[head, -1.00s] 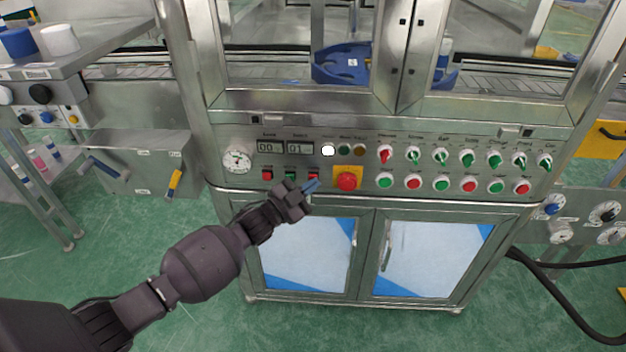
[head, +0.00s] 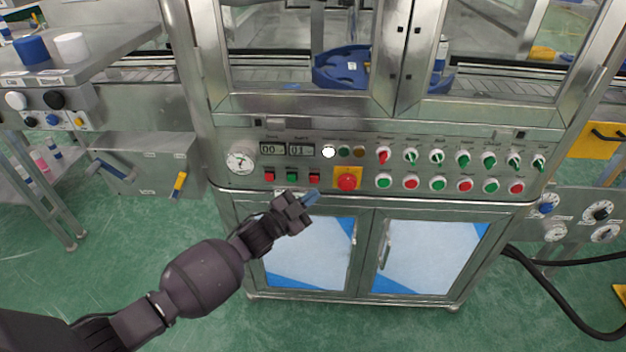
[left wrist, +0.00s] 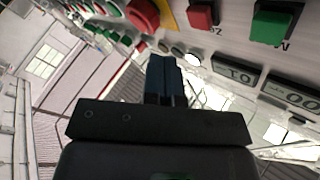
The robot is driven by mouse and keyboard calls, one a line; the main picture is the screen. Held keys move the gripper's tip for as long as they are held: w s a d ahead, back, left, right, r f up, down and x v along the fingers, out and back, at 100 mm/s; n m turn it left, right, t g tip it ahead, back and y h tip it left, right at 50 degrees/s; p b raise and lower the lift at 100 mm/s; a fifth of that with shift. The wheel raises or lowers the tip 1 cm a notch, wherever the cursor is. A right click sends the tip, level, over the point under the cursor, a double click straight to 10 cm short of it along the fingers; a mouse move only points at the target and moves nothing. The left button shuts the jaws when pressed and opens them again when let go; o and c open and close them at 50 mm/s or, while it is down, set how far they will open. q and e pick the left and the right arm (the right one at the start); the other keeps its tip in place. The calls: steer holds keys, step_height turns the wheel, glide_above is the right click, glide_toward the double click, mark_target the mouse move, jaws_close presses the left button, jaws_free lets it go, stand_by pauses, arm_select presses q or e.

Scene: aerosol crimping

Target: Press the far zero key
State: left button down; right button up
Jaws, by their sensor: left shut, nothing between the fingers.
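Square keys sit under two small displays on the machine's panel: a left red key (head: 269,176), a green key (head: 292,177) and a right red key (head: 314,180). Their labels are too small to read in the head view. My left gripper (head: 311,197) is shut and empty, its blue fingertips just below the right red key and apart from it. In the left wrist view, the shut fingers (left wrist: 166,78) point at the panel, with a red key (left wrist: 201,17) and a green key (left wrist: 272,22) at the top. My right gripper is not in view.
A red mushroom button (head: 347,182) on a yellow plate is close right of the keys. Lamps, rotary switches and round buttons continue to the right. A gauge (head: 240,160) is at left. Cabinet doors (head: 308,254) lie below the panel.

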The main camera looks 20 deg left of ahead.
arm_select(q)
steer(key=shift+s+d+p, duration=0.2)
steer(key=shift+s+p, duration=0.05)
steer(key=shift+s, duration=0.4)
steer(key=shift+s+d+p, duration=0.15)
steer(key=shift+s+p, duration=0.05)
steer(key=shift+s, duration=0.4)
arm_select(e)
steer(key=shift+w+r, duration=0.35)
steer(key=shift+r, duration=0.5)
arm_select(q)
steer(key=s+a+f+n+g+y+p, duration=0.1)
steer(key=s+a+f+n+g+y, duration=0.1)
steer(key=s, duration=1)
steer(key=s+a+f+n+g+y+p, duration=0.2)
steer(key=s+n, duration=0.4)
steer(key=s, duration=0.5)
steer(key=s+a+f+n+g+y+p, duration=0.2)
steer(key=s+a+n+y, duration=0.1)
steer(key=s, duration=0.9)
steer(key=n+y, duration=0.1)
steer(key=y, duration=0.1)
steer(key=shift+s+a+y, duration=0.25)
steer(key=shift+s+y, duration=0.05)
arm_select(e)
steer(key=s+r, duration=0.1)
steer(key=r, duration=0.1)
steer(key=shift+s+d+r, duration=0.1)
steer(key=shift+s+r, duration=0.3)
